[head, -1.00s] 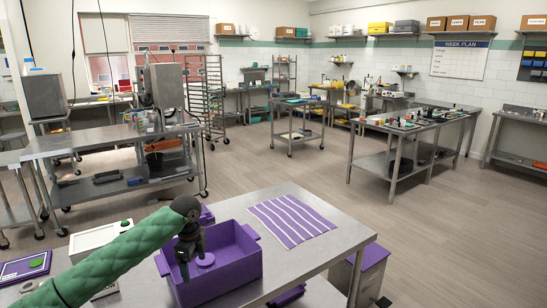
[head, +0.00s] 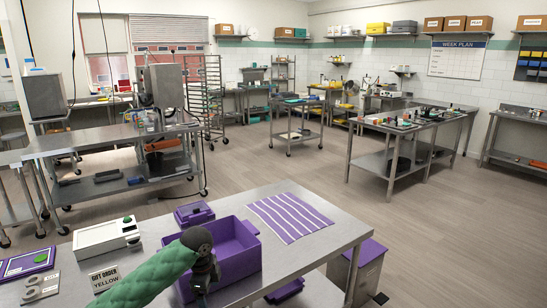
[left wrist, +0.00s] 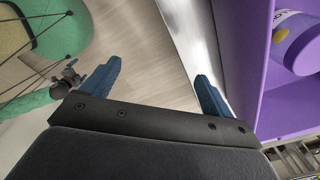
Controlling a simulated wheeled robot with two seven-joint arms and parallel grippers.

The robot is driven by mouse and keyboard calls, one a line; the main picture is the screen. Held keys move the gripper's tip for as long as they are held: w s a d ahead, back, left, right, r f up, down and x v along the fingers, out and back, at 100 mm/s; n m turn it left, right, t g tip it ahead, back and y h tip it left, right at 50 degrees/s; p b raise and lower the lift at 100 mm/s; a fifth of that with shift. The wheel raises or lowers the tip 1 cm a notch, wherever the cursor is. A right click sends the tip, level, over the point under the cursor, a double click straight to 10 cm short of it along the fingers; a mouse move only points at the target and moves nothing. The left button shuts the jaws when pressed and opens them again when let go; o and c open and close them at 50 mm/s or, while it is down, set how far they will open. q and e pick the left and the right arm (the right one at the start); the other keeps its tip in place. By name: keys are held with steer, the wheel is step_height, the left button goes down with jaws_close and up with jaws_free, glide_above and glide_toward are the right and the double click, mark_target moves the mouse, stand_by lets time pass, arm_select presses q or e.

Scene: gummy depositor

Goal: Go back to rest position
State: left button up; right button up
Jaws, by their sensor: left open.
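My left gripper (head: 203,272) is at the near side of the purple bin (head: 228,268) on the metal table, its jaws pointing down. Its arm, in a green padded sleeve, comes in from the lower left. In the left wrist view the blue fingers (left wrist: 155,88) are wide apart with nothing between them. The bin wall (left wrist: 246,60) stands to their right, and a purple cylinder with a yellow dot (left wrist: 296,45) lies inside the bin. My right gripper cannot be made out in either view.
A purple-lidded bin (head: 362,265) stands right of the table. Floor beyond is open.

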arm_select(q)
steer(key=s+d+f+n+t+h, duration=0.1)
steer(key=s+d+f+n, duration=0.3)
steer(key=s, duration=0.5)
steer(key=s+d+f+n+t+h, duration=0.1)
steer(key=s+d+f+n, duration=0.25)
steer(key=s+f, duration=0.45)
steer(key=s+a+n+t+y, duration=0.1)
steer(key=s+a+n, duration=0.4)
steer(key=s, duration=0.6)
steer(key=s+a+n+y, duration=0.1)
steer(key=s+a+n, duration=0.4)
steer(key=s, duration=0.6)
steer(key=s+d+f+g, duration=0.1)
steer(key=s+d+f, duration=0.1)
steer(key=f, duration=1.8)
steer(key=s+d+f+g, duration=0.1)
steer(key=s+f, duration=0.2)
steer(key=f, duration=1.8)
steer(key=shift+d+f, duration=0.2)
steer(key=shift+d, duration=0.15)
